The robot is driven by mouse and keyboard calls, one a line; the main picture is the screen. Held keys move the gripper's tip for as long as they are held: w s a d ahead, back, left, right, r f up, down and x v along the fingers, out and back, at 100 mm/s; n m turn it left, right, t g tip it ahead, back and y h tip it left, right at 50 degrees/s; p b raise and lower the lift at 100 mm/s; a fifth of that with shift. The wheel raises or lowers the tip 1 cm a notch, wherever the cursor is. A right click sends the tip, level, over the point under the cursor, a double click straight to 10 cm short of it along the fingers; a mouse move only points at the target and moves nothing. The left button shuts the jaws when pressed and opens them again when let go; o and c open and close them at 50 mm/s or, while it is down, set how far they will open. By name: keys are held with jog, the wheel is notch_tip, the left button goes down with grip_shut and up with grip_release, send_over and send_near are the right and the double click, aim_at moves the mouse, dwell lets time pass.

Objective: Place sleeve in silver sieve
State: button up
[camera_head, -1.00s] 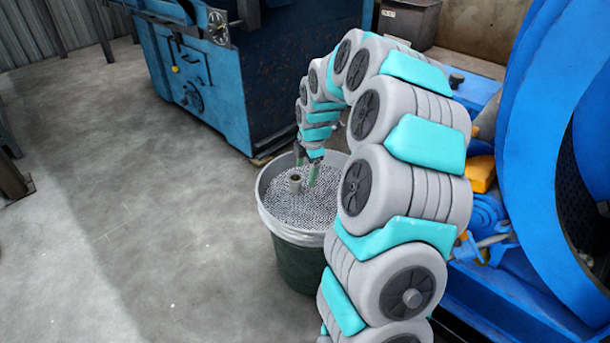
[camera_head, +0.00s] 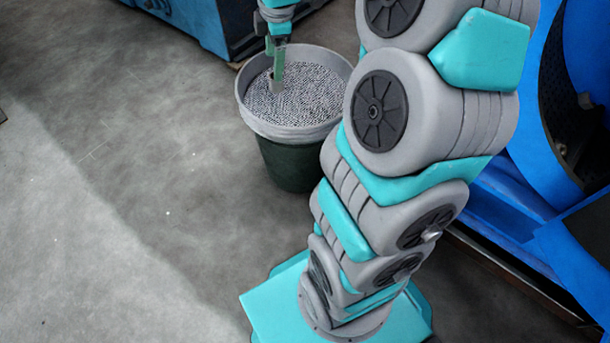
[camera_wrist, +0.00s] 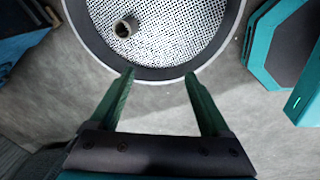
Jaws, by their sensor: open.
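The sleeve (camera_head: 273,84) is a short grey hollow cylinder. It stands on the pale speckled face of the round silver sieve (camera_head: 318,98), which fills the top of a dark green bucket (camera_head: 291,165). The wrist view shows the sleeve (camera_wrist: 126,27) with its open end up, left of centre near the top edge, on the sieve's dotted surface (camera_wrist: 180,25). My gripper (camera_head: 279,64) hangs over the left part of the sieve and partly covers the sleeve in the head view. In the wrist view my gripper (camera_wrist: 160,75) is open and empty, its tips apart from the sleeve.
A large blue machine (camera_head: 560,170) stands on the right. Another blue machine (camera_head: 205,22) is behind the bucket. The grey concrete floor (camera_head: 110,190) to the left is clear. My own arm and teal base take up the middle.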

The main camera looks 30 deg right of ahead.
jog(key=s+a+m+g, duration=0.1)
jog(key=s+a+m, duration=0.2)
jog(key=s, duration=0.7)
jog(key=s+a+f+m+g, duration=0.1)
jog(key=s+a+m, duration=0.3)
jog(key=s+m, duration=0.3)
jog(key=s+a+m+g, duration=0.1)
jog(key=s+a+m, duration=0.3)
jog(key=s, duration=1.1)
jog(key=shift+f+m+g, duration=0.25)
jog(key=shift+m+g, duration=0.15)
jog(key=shift+m, duration=0.2)
jog(key=shift+a, duration=0.1)
jog(key=shift+c, duration=0.2)
